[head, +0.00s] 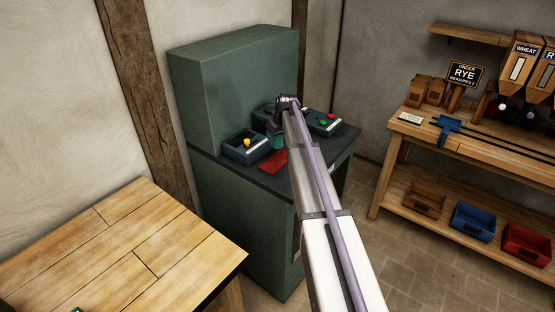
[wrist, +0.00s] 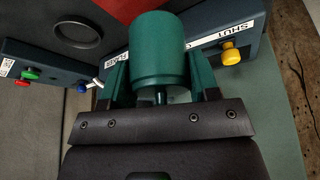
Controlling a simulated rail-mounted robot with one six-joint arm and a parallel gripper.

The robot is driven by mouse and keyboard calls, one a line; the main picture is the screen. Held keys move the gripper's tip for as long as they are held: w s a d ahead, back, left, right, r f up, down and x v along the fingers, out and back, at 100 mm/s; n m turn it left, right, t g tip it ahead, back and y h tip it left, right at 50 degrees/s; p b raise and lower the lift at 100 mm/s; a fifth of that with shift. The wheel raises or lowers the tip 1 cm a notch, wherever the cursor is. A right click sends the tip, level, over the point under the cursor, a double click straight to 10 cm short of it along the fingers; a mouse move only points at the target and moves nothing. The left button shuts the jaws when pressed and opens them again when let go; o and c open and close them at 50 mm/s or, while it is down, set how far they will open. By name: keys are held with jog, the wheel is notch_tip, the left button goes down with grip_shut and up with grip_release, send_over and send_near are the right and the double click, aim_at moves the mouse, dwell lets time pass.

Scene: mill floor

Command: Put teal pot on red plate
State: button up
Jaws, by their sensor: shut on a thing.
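The teal pot (wrist: 160,50) is between the two green fingers of my gripper (wrist: 161,75) in the wrist view. The gripper is shut on it. In the head view, my gripper (head: 277,131) is over the dark counter of the green cabinet, and the pot (head: 276,143) shows small below it. The red plate (head: 273,162) lies on the counter just in front of the pot in the head view, partly hidden by my arm. A red surface (wrist: 110,9), likely the plate, shows at the top of the wrist view. I cannot tell the pot's height above the counter.
A dark blue box with a yellow knob (head: 247,143) stands left of my gripper. A box with green and red buttons (head: 325,121) stands to its right. The green cabinet (head: 235,90) rises behind. A wooden table (head: 120,250) is at front left; a workbench (head: 480,140) stands at right.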

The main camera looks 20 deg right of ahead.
notch_tip(320, 180, down, 8)
jog(key=b, duration=0.6)
jog(key=shift+r, duration=0.1)
jog(key=shift+r+p, duration=0.25)
jog(key=shift+p, duration=0.05)
jog(key=shift+c, duration=0.6)
jog(key=shift+f, duration=0.2)
jog(key=o, duration=1.4)
jog(key=shift+r, duration=0.15)
